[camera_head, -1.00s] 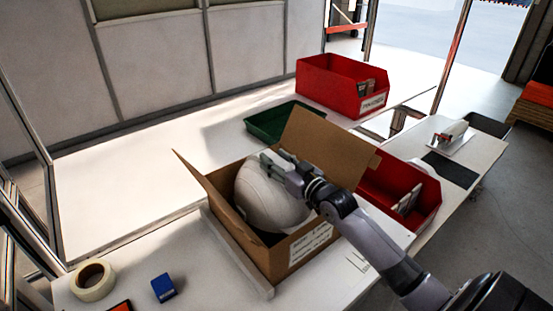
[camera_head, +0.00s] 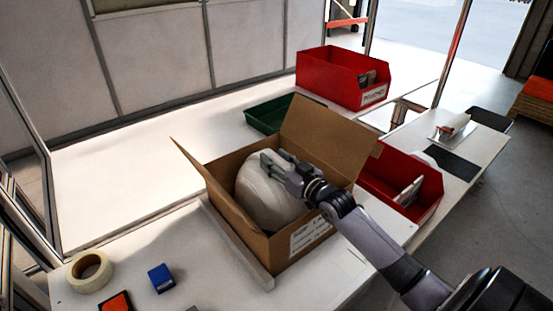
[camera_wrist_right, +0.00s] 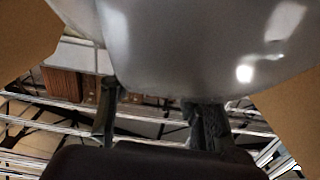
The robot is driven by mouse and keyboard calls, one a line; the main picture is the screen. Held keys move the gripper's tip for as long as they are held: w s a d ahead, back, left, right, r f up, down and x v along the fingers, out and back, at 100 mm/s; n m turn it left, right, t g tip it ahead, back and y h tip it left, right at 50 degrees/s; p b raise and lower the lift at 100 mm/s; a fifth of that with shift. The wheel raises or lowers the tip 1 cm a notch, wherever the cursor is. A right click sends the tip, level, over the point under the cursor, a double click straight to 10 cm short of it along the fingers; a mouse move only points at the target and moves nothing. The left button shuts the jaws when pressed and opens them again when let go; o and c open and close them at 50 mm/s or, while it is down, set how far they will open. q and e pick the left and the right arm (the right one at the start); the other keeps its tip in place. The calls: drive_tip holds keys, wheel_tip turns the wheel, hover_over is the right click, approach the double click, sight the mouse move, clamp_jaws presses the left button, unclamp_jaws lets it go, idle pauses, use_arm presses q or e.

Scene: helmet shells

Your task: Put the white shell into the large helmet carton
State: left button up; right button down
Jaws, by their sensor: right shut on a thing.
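The white shell (camera_head: 262,196) sits inside the open large helmet carton (camera_head: 243,221), its upper part showing at about the height of the rim. My right gripper (camera_head: 273,164) is shut on the shell's upper edge, reaching in from the right. In the right wrist view the smooth shell (camera_wrist_right: 190,45) fills the top, and the fingers (camera_wrist_right: 155,115) of the right gripper meet its lower edge. The carton's flaps stand open on both sides. The shell's underside and the carton floor are hidden. My left gripper is not in view.
A red bin (camera_head: 333,79) and a green tray (camera_head: 266,122) stand behind the carton. Another red bin (camera_head: 425,192) is close on its right. A tape roll (camera_head: 89,271) and a blue box (camera_head: 161,278) lie at front left.

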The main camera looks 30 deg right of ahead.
drive_tip(key=shift+f+b, duration=0.65)
drive_tip(key=shift+f, duration=0.4)
drive_tip(key=c, duration=1.3)
unclamp_jaws()
drive_tip(key=shift+r, duration=0.1)
drive_tip(key=o, duration=0.5)
wheel_tip(320, 180, up, 10)
